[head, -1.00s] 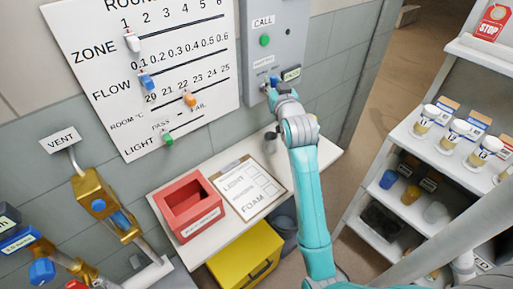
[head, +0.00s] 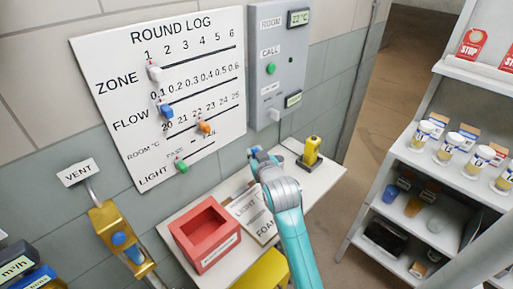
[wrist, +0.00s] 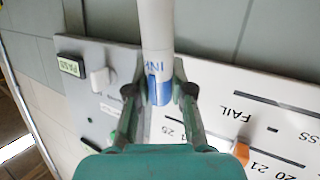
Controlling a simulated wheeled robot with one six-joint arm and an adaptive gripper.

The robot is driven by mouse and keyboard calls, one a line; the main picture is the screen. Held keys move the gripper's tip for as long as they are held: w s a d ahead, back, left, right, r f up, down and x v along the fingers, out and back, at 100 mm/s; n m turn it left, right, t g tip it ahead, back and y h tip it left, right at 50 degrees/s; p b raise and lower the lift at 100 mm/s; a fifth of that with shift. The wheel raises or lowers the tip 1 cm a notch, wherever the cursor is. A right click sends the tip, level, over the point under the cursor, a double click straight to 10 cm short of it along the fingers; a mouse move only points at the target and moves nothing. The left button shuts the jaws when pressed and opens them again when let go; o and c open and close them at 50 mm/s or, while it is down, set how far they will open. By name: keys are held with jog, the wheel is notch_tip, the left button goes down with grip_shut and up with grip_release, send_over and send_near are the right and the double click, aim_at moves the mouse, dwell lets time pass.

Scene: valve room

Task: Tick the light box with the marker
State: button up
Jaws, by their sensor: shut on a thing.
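My gripper (wrist: 157,92) is shut on the marker (wrist: 155,25), a white cylinder with a blue band and blue lettering between the fingers. The marker runs up out of the wrist view, so its far end is hidden. In the head view my gripper (head: 258,157) is above the back of the table, near the lower right of the wall board. The clipboard sheet (head: 243,204) with the words LIGHT and FOAM lies on the table, apart from the gripper and below it. My arm covers much of the sheet, and its boxes are not readable.
A red open tray (head: 204,237) stands left of the sheet. A yellow device (head: 311,150) stands on the table (head: 318,181) at right. The ROUND LOG board (head: 205,70) and grey call panel (head: 285,90) are on the wall. A stocked shelf (head: 421,160) stands at right.

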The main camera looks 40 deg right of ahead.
jog(key=shift+f, duration=2.85)
jog(key=shift+f, duration=0.6)
jog(key=shift+s+d+f, duration=0.1)
jog(key=shift+s+d, duration=0.3)
jog(key=shift+d, duration=0.05)
jog(key=shift+w+a, duration=0.85)
jog(key=shift+s+d, duration=0.45)
jog(key=shift+d, duration=0.2)
jog(key=shift+s+a, duration=0.25)
jog(key=shift+a, duration=0.25)
dwell(0.4)
jog(key=shift+r, duration=4.05)
